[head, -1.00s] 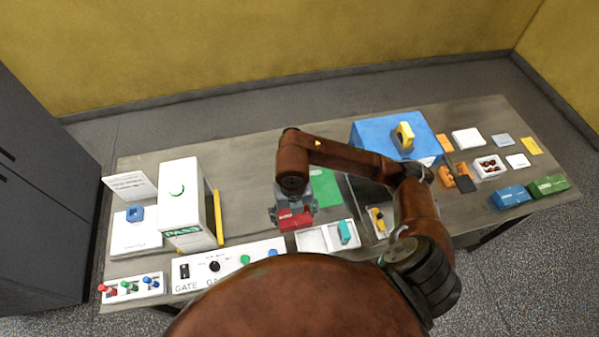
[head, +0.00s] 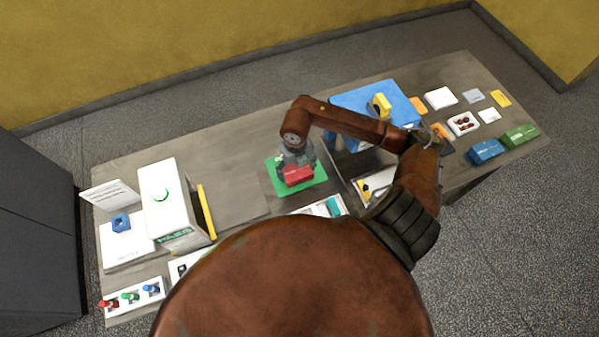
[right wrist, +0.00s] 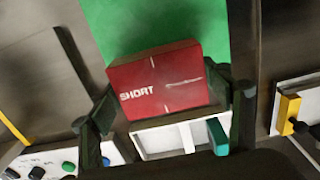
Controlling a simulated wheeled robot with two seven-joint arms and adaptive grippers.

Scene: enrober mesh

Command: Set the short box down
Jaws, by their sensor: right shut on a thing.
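The short box is a small red block (head: 298,175) with "SHORT" printed in white, legible on the red box in the right wrist view (right wrist: 163,85). My right gripper (head: 297,165) is shut on it, with one finger at each side of the box in the right wrist view (right wrist: 165,105). The box is over the green mat (head: 281,188), which also shows behind it in the right wrist view (right wrist: 135,22). Whether the box touches the mat, I cannot tell. My left gripper is not in view.
A white two-part tray (head: 322,208) with a teal piece lies just in front of the mat. A blue machine (head: 350,100) stands to the right. A white PASS unit (head: 165,195) and yellow bar (head: 206,212) stand left. Bare table lies left of the mat.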

